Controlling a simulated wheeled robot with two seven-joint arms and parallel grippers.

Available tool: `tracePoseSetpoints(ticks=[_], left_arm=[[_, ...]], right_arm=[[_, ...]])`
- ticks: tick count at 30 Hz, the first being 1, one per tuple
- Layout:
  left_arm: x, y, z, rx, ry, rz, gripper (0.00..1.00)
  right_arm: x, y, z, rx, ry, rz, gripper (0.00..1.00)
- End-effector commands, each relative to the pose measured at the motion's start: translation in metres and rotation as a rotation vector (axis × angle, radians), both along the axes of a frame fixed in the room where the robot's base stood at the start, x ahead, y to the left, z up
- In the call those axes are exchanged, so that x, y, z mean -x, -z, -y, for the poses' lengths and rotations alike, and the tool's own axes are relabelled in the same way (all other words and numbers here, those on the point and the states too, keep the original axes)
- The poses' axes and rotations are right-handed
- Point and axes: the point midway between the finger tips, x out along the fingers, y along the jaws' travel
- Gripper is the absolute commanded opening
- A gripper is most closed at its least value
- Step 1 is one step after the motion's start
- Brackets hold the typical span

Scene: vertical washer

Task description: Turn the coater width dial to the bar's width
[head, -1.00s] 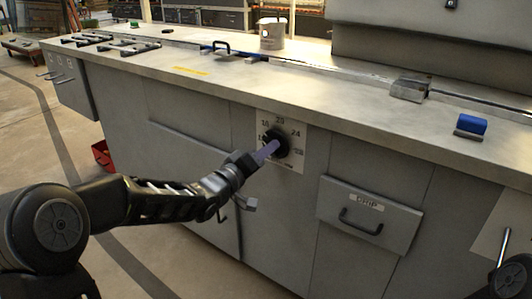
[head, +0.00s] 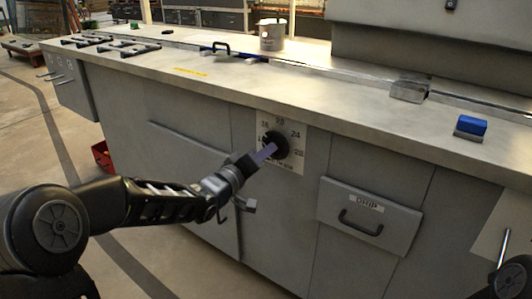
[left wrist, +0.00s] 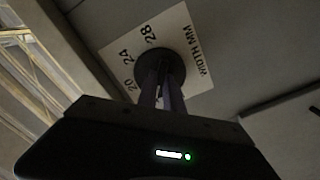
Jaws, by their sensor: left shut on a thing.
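The black round width dial (head: 275,144) sits on a white plate (head: 296,163) on the cabinet front. The plate carries the numbers 16, 20, 24 and 28. My left gripper (head: 270,150) reaches it from the lower left and is shut on the dial knob. In the left wrist view the fingers close on the dial (left wrist: 163,66), with 20, 24, 28 and "WIDTH MM" readable on the plate (left wrist: 190,40). The fingers and knob hide the dial's pointer, so I cannot read its setting. I cannot tell which thing is the bar. My right gripper is not in view.
A drawer (head: 368,216) marked "DRIP" with a black handle is to the right of the dial. The counter above holds a blue block (head: 471,125), a grey block (head: 409,90) on a rail and a pale can (head: 271,35). A red bin (head: 102,156) stands on the floor at left.

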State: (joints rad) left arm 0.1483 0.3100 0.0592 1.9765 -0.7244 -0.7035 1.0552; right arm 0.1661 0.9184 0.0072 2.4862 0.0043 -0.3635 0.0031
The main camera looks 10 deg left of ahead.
Motion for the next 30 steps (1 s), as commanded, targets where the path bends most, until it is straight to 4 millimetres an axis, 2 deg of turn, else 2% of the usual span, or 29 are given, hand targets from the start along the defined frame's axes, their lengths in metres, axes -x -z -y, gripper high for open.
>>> tracePoseSetpoints(ticks=[14,30], left_arm=[[0.0,0.002,-0.001,-0.14,-0.001,0.056,0.0],[0.0,0.003,0.0,-0.565,-0.001,0.225,0.0]], right_arm=[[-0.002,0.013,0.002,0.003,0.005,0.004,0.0],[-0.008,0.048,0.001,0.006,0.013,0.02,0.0]])
